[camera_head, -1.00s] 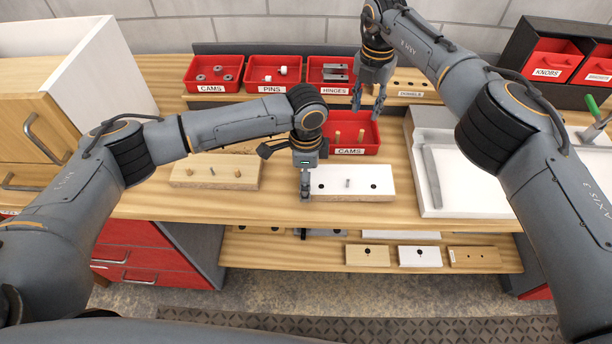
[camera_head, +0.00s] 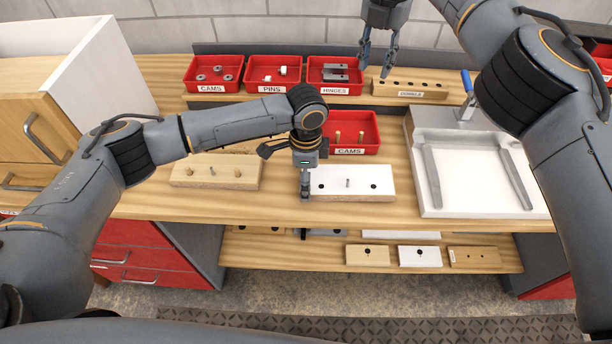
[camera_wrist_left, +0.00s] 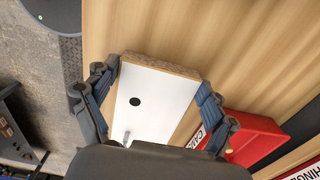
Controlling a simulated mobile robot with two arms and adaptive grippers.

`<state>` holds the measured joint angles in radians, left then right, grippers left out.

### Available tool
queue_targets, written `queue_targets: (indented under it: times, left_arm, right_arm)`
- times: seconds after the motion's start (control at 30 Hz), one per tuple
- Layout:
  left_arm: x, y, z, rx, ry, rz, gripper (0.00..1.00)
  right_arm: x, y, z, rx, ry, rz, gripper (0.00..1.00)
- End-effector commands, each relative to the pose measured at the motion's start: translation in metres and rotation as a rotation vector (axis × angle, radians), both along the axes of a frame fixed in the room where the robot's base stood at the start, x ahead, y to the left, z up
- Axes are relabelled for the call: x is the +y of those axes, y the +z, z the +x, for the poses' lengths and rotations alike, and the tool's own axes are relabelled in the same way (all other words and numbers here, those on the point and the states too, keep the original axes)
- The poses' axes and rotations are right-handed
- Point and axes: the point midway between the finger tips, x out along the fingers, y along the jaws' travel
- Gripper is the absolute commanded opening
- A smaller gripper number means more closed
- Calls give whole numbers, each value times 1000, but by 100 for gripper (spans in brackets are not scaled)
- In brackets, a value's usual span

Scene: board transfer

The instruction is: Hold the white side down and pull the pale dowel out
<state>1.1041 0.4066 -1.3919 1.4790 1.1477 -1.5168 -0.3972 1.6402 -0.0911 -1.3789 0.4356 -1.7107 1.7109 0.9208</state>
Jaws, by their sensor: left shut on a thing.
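The white side (camera_head: 333,191) is a white-topped board lying flat near the bench's front edge. A short upright greyish peg (camera_head: 347,183) stands in its middle between dark holes; I cannot tell whether it is the pale dowel. My left gripper (camera_head: 305,194) is shut on the board's left end. The left wrist view shows its fingers on both sides of the white side (camera_wrist_left: 160,98). My right gripper (camera_head: 377,67) is open, with nothing visible between its fingers, high at the back near the dowel rack (camera_head: 425,88). Two pale pegs (camera_head: 338,136) stand upright in the front red cams tray.
Red trays of cams (camera_head: 213,86), pins (camera_head: 273,87) and hinges (camera_head: 335,88) line the back. A white tray (camera_head: 465,210) is at right. Several small boards rest on the lower shelf.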

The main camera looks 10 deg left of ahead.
Motion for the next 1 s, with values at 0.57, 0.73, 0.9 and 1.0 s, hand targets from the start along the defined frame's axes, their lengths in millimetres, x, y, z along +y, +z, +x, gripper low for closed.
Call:
queue_targets:
  times: [0.57, 0.73, 0.9, 1.0]
  left_arm:
    - [0, -1, -1, 3, -1, 0, 100]
    - [0, -1, -1, 2, 0, 2, 100]
    - [0, 8, 0, 0, 0, 0, 100]
    - [0, 23, 0, -1, -1, -1, 100]
  right_arm:
    - [0, 0, 0, 0, 1, 0, 35]
    - [0, 0, 0, 0, 1, 0, 35]
    - [0, 0, 0, 0, 1, 0, 35]
    - [0, 0, 0, 0, 1, 0, 35]
